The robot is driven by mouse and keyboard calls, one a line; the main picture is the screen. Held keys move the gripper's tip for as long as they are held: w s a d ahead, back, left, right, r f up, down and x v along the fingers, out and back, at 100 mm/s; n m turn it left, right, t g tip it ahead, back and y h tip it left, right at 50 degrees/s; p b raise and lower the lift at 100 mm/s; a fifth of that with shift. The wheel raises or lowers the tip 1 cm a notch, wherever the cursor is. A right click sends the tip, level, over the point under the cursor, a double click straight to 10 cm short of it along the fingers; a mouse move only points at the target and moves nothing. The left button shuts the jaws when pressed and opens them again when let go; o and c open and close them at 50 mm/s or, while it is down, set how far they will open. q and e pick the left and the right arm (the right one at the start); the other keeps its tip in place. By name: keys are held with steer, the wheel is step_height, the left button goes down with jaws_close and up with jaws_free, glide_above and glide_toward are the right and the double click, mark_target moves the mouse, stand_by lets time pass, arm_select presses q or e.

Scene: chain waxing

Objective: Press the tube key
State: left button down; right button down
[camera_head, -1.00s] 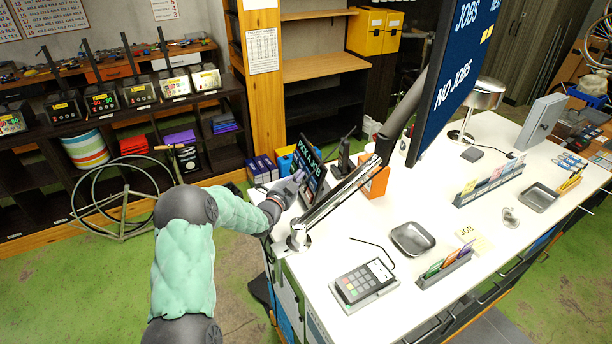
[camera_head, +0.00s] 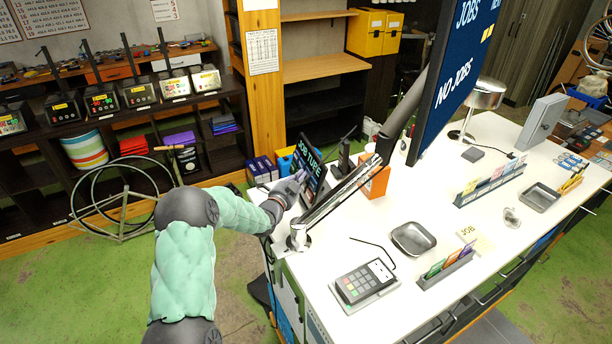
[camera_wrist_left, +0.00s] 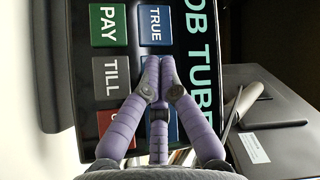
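The small dark screen (camera_head: 308,165) stands tilted at the left end of the white counter and reads "JOB TUBE". In the left wrist view the screen (camera_wrist_left: 201,20) shows sideways keys: a green PAY key (camera_wrist_left: 108,25), a blue TRUE key (camera_wrist_left: 154,25), a grey TILL key (camera_wrist_left: 111,76) and a partly hidden red key (camera_wrist_left: 104,120). Another blue key lies mostly behind my fingers, its label hidden. My left gripper (camera_head: 299,177) is at the screen; in the wrist view its purple fingers (camera_wrist_left: 160,63) are shut and empty, tips just below TRUE. I cannot tell whether they touch. My right gripper is not in view.
A metal arm (camera_head: 335,205) rises beside the screen. An orange box (camera_head: 375,183) stands behind it. A keypad terminal (camera_head: 364,282), a grey tray (camera_head: 413,238) and a card holder (camera_head: 446,269) sit on the counter (camera_head: 475,225). A large jobs board (camera_head: 452,75) hangs above.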

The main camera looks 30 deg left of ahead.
arm_select(q)
steer(key=shift+w, duration=0.1)
steer(key=shift+a, duration=0.1)
stand_by(0.4)
steer(key=shift+s+a+r+b, duration=0.2)
steer(key=shift+s+a+b, duration=0.05)
steer(key=shift+s+b, duration=0.3)
steer(key=shift+s, duration=0.1)
steer(key=shift+s+a+r+b, duration=0.15)
steer(key=shift+s+a+r, duration=0.1)
steer(key=shift+s+a, duration=0.35)
steer(key=shift+s+a+r+b, duration=0.1)
steer(key=shift+s+a+r, duration=0.2)
steer(key=shift+s, duration=0.45)
steer(key=shift+s+a+r+b, duration=0.15)
steer(key=shift+s+a+r, duration=0.05)
steer(key=shift+s+a, duration=0.4)
steer(key=shift+f, duration=0.1)
